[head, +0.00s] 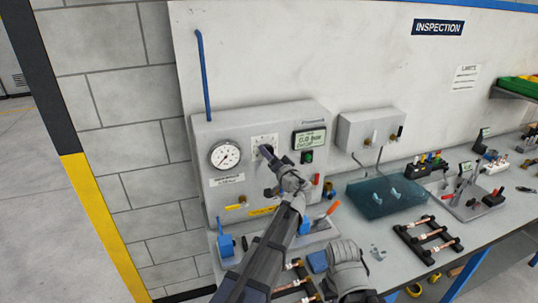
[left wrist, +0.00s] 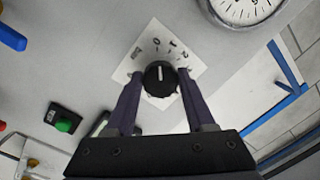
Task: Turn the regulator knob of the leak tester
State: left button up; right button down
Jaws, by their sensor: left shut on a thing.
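The leak tester (head: 203,135) is a light grey box against the wall at the back of the bench. Its regulator knob (left wrist: 160,80) is black and round with a white pointer line, on a white scale plate (left wrist: 140,60) with numbers. My left gripper (left wrist: 161,76) is shut on the knob, one finger on each side. In the head view my left gripper (head: 267,154) reaches the tester's front and hides much of the knob. A round dial gauge (head: 225,155) is left of the knob. The right gripper's fingers do not show.
A green display (head: 309,139) and a green button (head: 306,157) are right of the knob. A teal tray (head: 365,208) and a black rack with copper tubes (head: 428,235) lie on the bench. A grey part of my right arm is at the bottom.

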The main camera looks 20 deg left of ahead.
pick_arm(q)
grip_shut()
jog(key=m+t+b, duration=0.1)
jog(key=m, duration=1.1)
jog(key=shift+b, duration=0.3)
jog(key=shift+s, duration=0.1)
dwell(0.4)
jog(key=o, duration=1)
grip_release()
jog(key=shift+c, duration=0.2)
